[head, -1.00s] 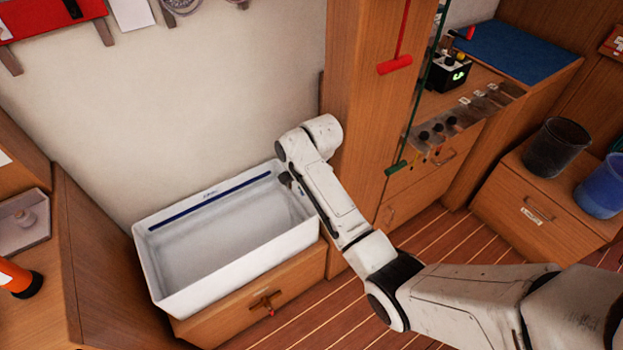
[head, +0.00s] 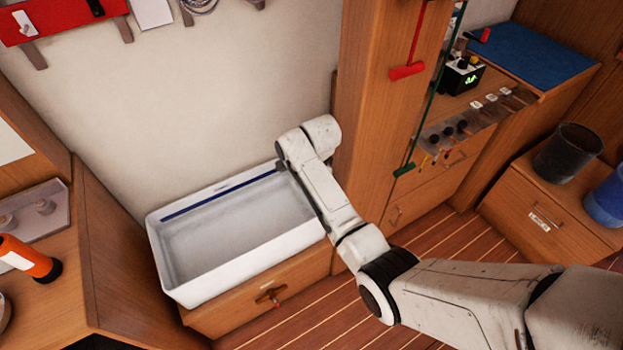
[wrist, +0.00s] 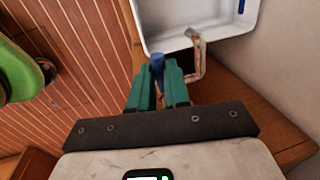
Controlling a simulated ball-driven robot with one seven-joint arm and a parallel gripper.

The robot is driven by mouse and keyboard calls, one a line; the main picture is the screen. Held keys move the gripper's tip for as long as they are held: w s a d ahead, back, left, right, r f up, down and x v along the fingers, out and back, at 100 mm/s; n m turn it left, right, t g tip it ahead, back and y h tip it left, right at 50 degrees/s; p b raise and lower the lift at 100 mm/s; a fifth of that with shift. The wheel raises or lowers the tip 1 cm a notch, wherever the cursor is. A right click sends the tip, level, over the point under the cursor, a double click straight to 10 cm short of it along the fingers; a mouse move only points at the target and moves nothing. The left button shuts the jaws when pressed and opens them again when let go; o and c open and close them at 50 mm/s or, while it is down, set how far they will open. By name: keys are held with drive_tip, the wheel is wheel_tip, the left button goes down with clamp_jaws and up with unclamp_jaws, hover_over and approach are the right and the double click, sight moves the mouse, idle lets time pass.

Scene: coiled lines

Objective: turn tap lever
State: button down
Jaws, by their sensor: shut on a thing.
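The tap lever (wrist: 157,62) is blue and stands between the fingertips of my gripper (wrist: 158,84) in the wrist view. The teal fingers are shut on it. A copper-coloured tap pipe (wrist: 197,66) bends just to the right of the fingers, with its end over the white basin (wrist: 176,40). In the head view the basin (head: 160,262) stands below the wall, and my arm reaches its right end. My gripper, the lever and the pipe are hidden behind the arm there.
A wooden post (head: 372,120) stands close to the right of my wrist. A red-tipped fitting (head: 271,296) is on the cabinet front under the basin. The plank floor (head: 450,240) is open at right.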

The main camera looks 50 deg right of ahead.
drive_tip(key=shift+d, duration=0.1)
drive_tip(key=c, duration=1.1)
unclamp_jaws()
wheel_tip(320, 180, up, 11)
drive_tip(key=s, duration=0.2)
drive_tip(key=shift+a+f, duration=0.2)
drive_tip(key=shift+a, duration=0.15)
drive_tip(key=s+a+f+n, duration=0.2)
drive_tip(key=s+a+n, duration=0.2)
drive_tip(key=s+n, duration=0.3)
drive_tip(key=s+a+f+n, duration=0.3)
drive_tip(key=s+a+n, duration=0.2)
drive_tip(key=s, duration=0.6)
drive_tip(key=s+a+f+n+g, duration=0.1)
drive_tip(key=s+a+f+n, duration=0.2)
drive_tip(key=s+n, duration=0.6)
drive_tip(key=shift+s+a+f, duration=0.15)
drive_tip(key=shift+s+a, duration=0.4)
drive_tip(key=shift+a, duration=0.3)
